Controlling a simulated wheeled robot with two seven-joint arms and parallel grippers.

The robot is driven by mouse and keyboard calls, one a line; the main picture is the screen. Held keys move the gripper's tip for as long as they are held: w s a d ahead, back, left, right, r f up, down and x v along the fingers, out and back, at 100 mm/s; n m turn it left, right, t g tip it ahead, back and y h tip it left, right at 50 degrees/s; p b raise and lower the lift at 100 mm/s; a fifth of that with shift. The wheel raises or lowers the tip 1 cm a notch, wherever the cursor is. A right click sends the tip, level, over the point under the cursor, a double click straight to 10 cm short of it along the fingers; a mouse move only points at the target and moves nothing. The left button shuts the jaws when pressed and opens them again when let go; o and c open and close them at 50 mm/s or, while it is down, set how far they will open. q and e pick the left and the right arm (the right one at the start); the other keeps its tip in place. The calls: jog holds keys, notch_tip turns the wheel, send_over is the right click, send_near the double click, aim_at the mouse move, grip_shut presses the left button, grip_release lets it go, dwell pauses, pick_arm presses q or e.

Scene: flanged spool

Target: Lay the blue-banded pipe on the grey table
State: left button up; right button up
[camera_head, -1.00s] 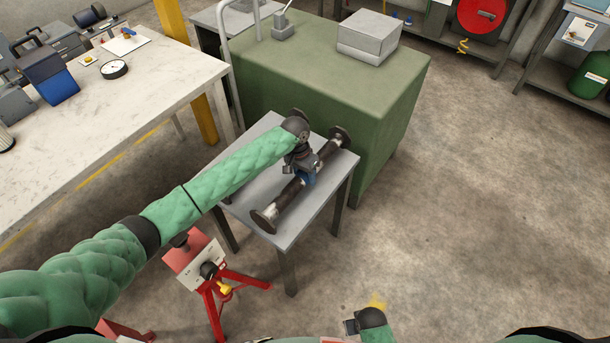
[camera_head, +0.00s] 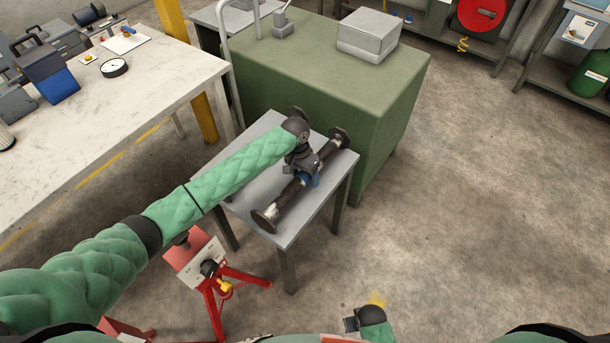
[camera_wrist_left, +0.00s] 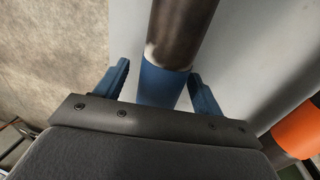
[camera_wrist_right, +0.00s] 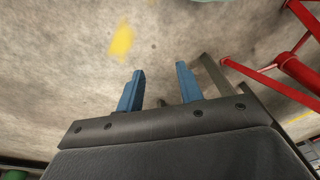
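The blue-banded pipe (camera_head: 285,202) is dark with a round flange at each end. It lies lengthwise on the grey table (camera_head: 287,238), seemingly resting on its flanges. Its blue band (camera_wrist_left: 160,85) shows in the left wrist view. My left gripper (camera_head: 308,179) is at the middle of the pipe. In the left wrist view its fingers (camera_wrist_left: 160,88) stand open on either side of the band, with a visible gap on the left; contact on the right is unclear. My right gripper (camera_wrist_right: 158,85) is open and empty above the floor, away from the table.
A green cabinet (camera_head: 310,75) with a grey box (camera_head: 369,36) on top stands just behind the table. A white workbench (camera_head: 130,95) is at the left. A red stand (camera_head: 215,290) is in front of the table at left. The floor to the right is clear.

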pick_arm(q)
jog(key=shift+f, duration=0.15)
jog(key=shift+w+a+r+b, duration=0.15)
jog(key=shift+r+b, duration=0.2)
jog(key=shift+r, duration=0.95)
jog(key=r, duration=0.1)
jog(key=r+b, duration=0.1)
jog(key=r, duration=0.2)
jog(key=shift+w+a+r, duration=0.15)
jog(key=shift+w+a, duration=0.15)
jog(key=shift+a, duration=0.1)
jog(key=shift+r, duration=0.5)
pick_arm(e)
notch_tip(320, 180, up, 6)
jog(key=w+a, duration=0.1)
jog(key=w, duration=0.1)
jog(key=shift+r, duration=0.2)
pick_arm(q)
jog(key=shift+f, duration=0.1)
pick_arm(e)
jog(key=shift+a, duration=0.1)
